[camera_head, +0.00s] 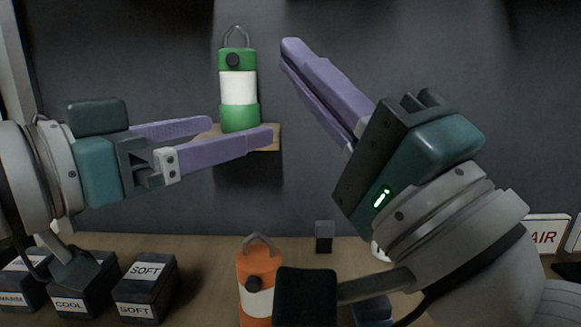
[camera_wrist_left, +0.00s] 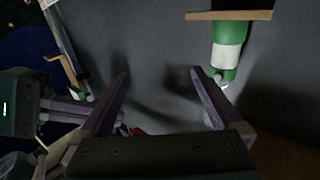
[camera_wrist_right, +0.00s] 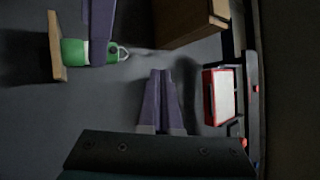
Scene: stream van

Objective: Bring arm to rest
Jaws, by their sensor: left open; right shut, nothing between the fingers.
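My left gripper (camera_head: 240,133) reaches in from the left in the head view, its purple fingers spread and empty. Its fingers also show apart in the left wrist view (camera_wrist_left: 157,75). One finger passes in front of the small wooden shelf that bears a green and white lantern (camera_head: 238,88). I cannot tell whether it touches the shelf. My right gripper (camera_head: 287,52) points up and left, its purple fingers together with nothing between them, to the right of the lantern. They also show closed in the right wrist view (camera_wrist_right: 160,75).
The wooden shelf (camera_head: 270,138) is on the dark wall. An orange lantern (camera_head: 256,278) stands on the counter below, partly hidden. Dark labelled boxes (camera_head: 146,287) sit at lower left. A sign reading "AIR" (camera_head: 545,236) is at right. A small dark block (camera_head: 324,236) stands at the back.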

